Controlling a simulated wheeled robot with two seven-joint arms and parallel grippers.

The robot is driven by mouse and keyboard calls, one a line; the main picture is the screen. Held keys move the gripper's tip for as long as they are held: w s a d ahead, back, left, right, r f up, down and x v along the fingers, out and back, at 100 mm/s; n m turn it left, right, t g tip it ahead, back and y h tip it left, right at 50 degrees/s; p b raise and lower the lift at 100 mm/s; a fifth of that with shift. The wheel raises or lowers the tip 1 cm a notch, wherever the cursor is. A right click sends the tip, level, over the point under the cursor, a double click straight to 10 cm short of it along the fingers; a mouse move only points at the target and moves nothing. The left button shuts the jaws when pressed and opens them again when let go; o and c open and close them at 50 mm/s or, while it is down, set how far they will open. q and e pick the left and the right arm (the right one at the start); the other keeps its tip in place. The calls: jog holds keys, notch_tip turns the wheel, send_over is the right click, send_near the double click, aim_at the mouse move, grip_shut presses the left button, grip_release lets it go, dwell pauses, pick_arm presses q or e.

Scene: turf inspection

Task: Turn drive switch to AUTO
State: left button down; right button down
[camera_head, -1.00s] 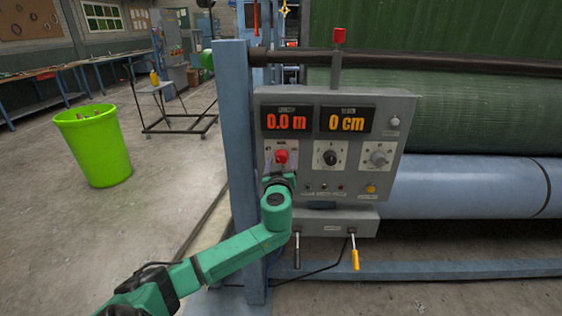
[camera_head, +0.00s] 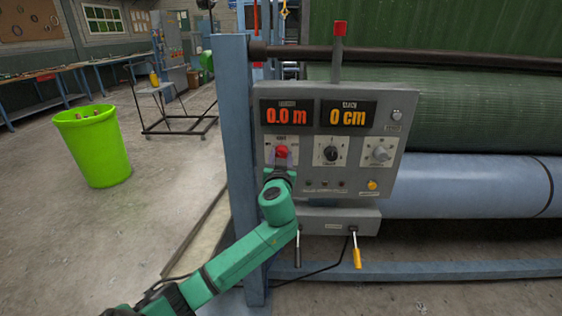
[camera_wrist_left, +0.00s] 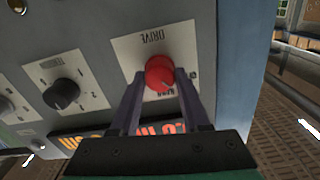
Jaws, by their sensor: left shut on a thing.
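The drive switch (camera_head: 282,152) is a red knob on a white plate at the left of the grey control panel (camera_head: 300,197). In the left wrist view the red knob (camera_wrist_left: 160,73) sits on the plate lettered DRIVE, seen upside down. My left gripper (camera_head: 280,160) is at the knob from below in the head view. In the left wrist view its two fingers (camera_wrist_left: 158,85) are on either side of the knob, shut on it. The small position lettering is partly hidden by the fingers and too small to read. My right gripper is out of view.
A black knob (camera_head: 331,154) and a grey knob (camera_head: 381,153) are to the right on the panel. Displays above read 0.0 m (camera_head: 287,114) and 0 cm (camera_head: 348,114). A blue post (camera_head: 233,130) stands close on the left.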

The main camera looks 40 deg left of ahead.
pick_arm(q)
jog(key=m, duration=0.4)
jog(key=shift+m+p, duration=0.3)
jog(key=m+p, duration=0.1)
jog(key=m, duration=0.3)
jog(key=shift+m, duration=0.3)
jog(key=m+p, duration=0.2)
jog(key=m, duration=0.3)
jog(key=shift+p, duration=0.4)
jog(key=m+p, duration=0.2)
jog(key=m, duration=0.3)
jog(key=shift+m, duration=0.3)
jog(key=shift+c, duration=1.9)
grip_release()
jog(key=shift+f, duration=0.1)
jog(key=shift+d, duration=0.1)
